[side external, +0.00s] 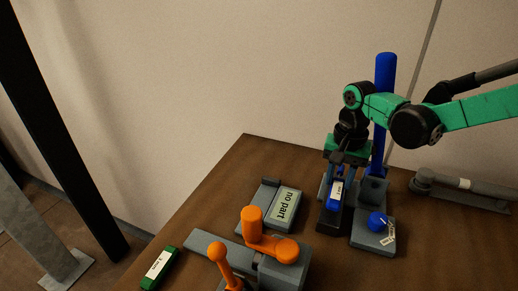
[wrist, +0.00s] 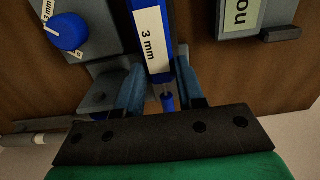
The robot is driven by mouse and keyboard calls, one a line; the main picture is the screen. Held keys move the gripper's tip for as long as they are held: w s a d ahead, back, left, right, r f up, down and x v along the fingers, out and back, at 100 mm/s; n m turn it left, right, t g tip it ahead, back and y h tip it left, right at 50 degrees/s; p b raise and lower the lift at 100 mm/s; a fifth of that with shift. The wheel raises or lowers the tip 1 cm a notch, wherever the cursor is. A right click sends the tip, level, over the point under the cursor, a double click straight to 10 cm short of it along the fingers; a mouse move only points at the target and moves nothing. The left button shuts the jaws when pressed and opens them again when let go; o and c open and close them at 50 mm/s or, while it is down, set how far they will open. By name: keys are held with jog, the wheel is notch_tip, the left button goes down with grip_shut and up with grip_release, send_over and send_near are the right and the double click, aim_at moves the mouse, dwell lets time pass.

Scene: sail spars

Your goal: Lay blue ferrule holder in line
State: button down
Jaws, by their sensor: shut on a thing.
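The blue ferrule holder (side external: 336,195) is a narrow blue block with a white label, which reads "3 mm" in the wrist view (wrist: 150,38). My gripper (side external: 335,188) points down and is shut on the holder, with one finger on each side of it. In the wrist view my gripper's two blue-grey fingers (wrist: 158,88) flank the near end of the holder, where a small blue pin shows. A dark block (side external: 333,220) lies under or just in front of the holder; I cannot tell whether they touch.
A grey fixture with a blue knob (side external: 377,221) stands close on the right, with a tall blue post (side external: 385,80) behind. A grey "no part" tray (side external: 257,193) is to the left. An orange-handled clamp (side external: 270,248) and a green labelled block (side external: 160,268) are nearer the front.

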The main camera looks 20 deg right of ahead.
jog(key=shift+f, duration=1.2)
jog(key=shift+c, duration=2.3)
grip_release()
jog(key=shift+c, duration=0.2)
jog(key=shift+c, duration=0.5)
jog(key=shift+r, duration=3.5)
